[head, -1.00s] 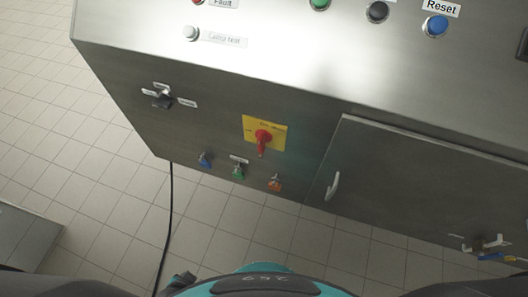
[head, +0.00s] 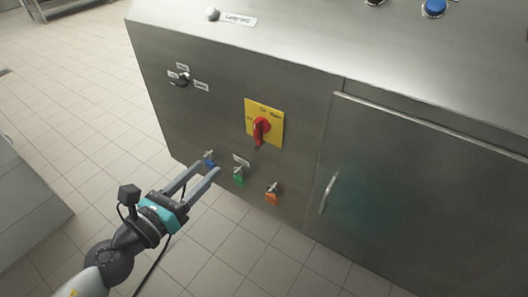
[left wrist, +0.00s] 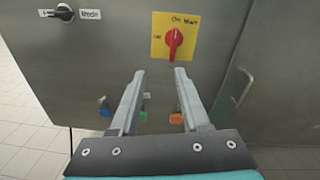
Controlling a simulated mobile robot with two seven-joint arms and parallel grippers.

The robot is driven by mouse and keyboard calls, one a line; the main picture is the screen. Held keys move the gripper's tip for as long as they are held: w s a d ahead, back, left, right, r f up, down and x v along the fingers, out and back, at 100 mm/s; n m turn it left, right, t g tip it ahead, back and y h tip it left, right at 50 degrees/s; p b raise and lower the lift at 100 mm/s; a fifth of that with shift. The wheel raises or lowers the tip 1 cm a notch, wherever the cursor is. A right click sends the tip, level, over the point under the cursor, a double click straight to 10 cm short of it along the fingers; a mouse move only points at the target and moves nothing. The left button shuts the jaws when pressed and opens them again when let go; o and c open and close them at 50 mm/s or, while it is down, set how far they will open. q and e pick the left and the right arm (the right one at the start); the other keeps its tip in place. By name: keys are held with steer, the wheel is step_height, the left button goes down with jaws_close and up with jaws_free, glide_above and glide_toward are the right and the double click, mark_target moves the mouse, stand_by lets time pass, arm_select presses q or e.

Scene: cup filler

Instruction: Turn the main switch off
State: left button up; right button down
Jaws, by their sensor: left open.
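The main switch (head: 261,131) is a red rotary handle on a yellow plate (head: 277,111), on the front of the steel cabinet. In the head view its handle points down, slightly left. It also shows in the left wrist view (left wrist: 173,40), above and beyond the fingertips, with its handle close to upright. The plate carries "Off" and "On" lettering. My left gripper (head: 202,174) is open and empty, below and left of the switch, apart from it. Its two fingers also show in the left wrist view (left wrist: 158,76). My right gripper is not in view.
A black selector knob (head: 182,80) is at the upper left. A door handle (head: 328,192) protrudes at the right. Tiled floor lies open in front.

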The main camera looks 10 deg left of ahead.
arm_select(q)
step_height(320, 180, up, 2)
steer(key=s+d+m+h, duration=0.1)
steer(key=d+m, duration=0.1)
steer(key=p, duration=0.4)
glide_toward(255, 128)
steer(key=shift+w, duration=0.8)
steer(key=x, duration=0.6)
steer(key=shift+d, duration=0.25)
steer(key=shift+x, duration=0.9)
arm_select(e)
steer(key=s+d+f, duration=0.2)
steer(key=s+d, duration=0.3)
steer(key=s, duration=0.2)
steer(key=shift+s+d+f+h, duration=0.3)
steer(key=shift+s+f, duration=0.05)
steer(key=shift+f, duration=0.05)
arm_select(q)
jaws_close()
